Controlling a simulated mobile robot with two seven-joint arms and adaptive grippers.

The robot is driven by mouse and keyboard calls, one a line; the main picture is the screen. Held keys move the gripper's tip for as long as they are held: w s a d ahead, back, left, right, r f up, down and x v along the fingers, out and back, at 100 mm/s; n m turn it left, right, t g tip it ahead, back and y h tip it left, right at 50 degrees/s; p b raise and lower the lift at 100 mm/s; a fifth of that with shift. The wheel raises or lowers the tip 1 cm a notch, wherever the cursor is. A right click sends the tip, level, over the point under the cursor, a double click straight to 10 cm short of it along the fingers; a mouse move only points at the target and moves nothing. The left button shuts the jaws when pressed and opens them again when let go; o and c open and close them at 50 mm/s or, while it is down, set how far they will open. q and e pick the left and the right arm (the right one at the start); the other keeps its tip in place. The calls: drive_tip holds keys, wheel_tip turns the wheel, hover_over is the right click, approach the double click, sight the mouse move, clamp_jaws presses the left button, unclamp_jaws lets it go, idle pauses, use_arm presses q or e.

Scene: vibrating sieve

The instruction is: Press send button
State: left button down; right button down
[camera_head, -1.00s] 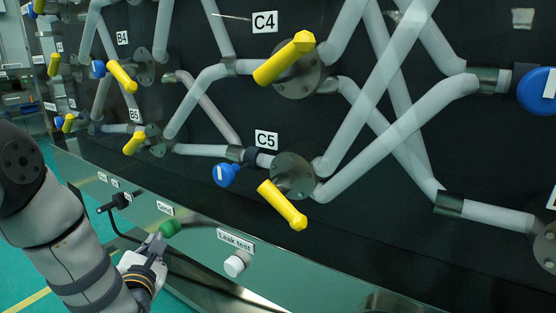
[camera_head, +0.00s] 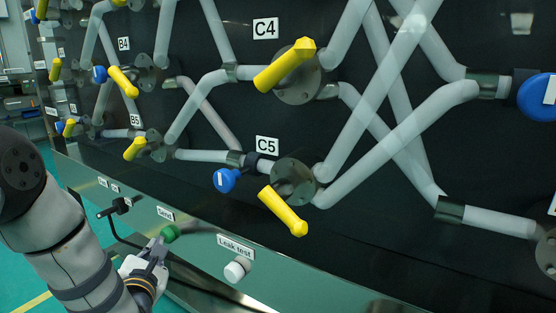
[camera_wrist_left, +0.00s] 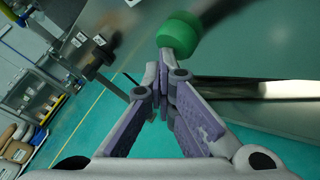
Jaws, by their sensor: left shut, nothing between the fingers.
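The green send button (camera_head: 170,233) sticks out of the lower sloped panel, under the label "Send" (camera_head: 165,213). My left gripper (camera_head: 160,243) comes in from the left and is shut, with nothing between its fingers. Its tips are right at the button. In the left wrist view the closed fingertips (camera_wrist_left: 165,62) lie just below the green button (camera_wrist_left: 180,32) and overlap its stem side. I cannot tell for sure whether they touch it. My right gripper is not in view.
A white knob (camera_head: 236,269) labelled "Leak test" sits right of the send button. A black lever-like fitting (camera_head: 116,207) is to the left. Above are grey pipes with yellow handles (camera_head: 283,211) and blue knobs (camera_head: 227,180). Green floor lies at the lower left.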

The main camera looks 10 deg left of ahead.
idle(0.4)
use_arm(q)
drive_tip(key=shift+w+d, duration=0.2)
drive_tip(key=shift+w, duration=0.2)
drive_tip(key=shift+r, duration=0.1)
drive_tip(key=shift+s+p, duration=0.2)
drive_tip(key=shift+p, duration=0.15)
drive_tip(key=s+a+p, duration=0.2)
drive_tip(key=s+p, duration=0.1)
drive_tip(key=s, duration=0.2)
drive_tip(key=shift+s+a, duration=0.25)
drive_tip(key=shift+s, duration=0.1)
